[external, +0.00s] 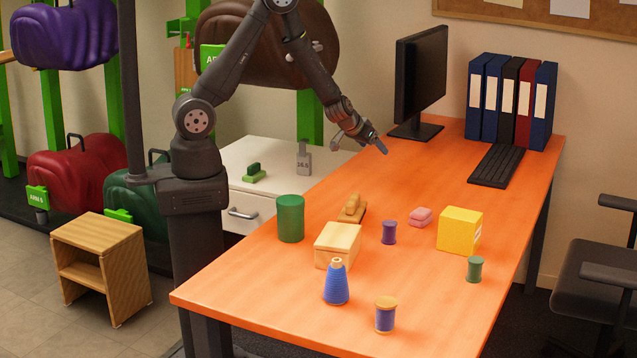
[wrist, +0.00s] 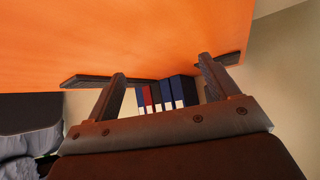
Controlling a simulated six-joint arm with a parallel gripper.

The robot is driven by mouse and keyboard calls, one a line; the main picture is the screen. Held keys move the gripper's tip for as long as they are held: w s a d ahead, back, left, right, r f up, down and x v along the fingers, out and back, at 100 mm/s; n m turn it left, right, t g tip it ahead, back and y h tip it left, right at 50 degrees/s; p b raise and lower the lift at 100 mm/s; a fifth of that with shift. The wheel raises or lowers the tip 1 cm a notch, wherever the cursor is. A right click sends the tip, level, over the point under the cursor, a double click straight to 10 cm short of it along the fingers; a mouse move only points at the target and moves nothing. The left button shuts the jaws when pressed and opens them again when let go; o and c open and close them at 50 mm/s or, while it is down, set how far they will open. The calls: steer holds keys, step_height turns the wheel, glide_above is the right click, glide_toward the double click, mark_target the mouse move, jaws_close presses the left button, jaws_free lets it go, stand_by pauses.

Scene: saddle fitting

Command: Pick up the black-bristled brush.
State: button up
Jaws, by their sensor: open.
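A wooden brush-like block (external: 352,208) with a raised tan grip lies on the orange table, behind a pale wooden box that partly hides it; its bristles cannot be made out. A green brush-like object (external: 254,173) with a dark green upper part sits on the white cabinet; its bristle colour is unclear. I cannot tell which is the black-bristled brush. My gripper (external: 361,147) is open and empty, high above the table, over and behind the wooden block. In the wrist view its two fingers (wrist: 162,70) are spread apart with nothing between them; neither brush-like object shows there.
On the table (external: 255,318) are a green can (external: 290,218), the pale box (external: 338,246), several thread spools, pink blocks (external: 420,217) and a yellow box (external: 460,230). A monitor (external: 421,78), keyboard (external: 497,166) and binders (external: 508,102) stand behind. A grey weight (external: 304,162) is on the cabinet.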

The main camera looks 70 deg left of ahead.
steer(key=d+r+m+h, duration=0.1)
steer(key=d+m+h, duration=0.3)
steer(key=d+m, duration=0.45)
steer(key=m+g+h, duration=0.3)
steer(key=m+g, duration=0.8)
steer(key=m, duration=1)
glide_toward(354, 198)
steer(key=x, duration=0.7)
steer(key=shift+s+d+f, duration=0.1)
steer(key=shift+d+f, duration=0.05)
steer(key=shift+f, duration=0.2)
steer(key=shift+h, duration=0.3)
steer(key=shift+a+x, duration=0.25)
steer(key=shift+x, duration=1.1)
steer(key=shift+a+x, duration=0.2)
steer(key=shift+x, duration=1.15)
steer(key=shift+f, duration=0.15)
steer(key=c, duration=1.1)
steer(key=shift+c, duration=0.2)
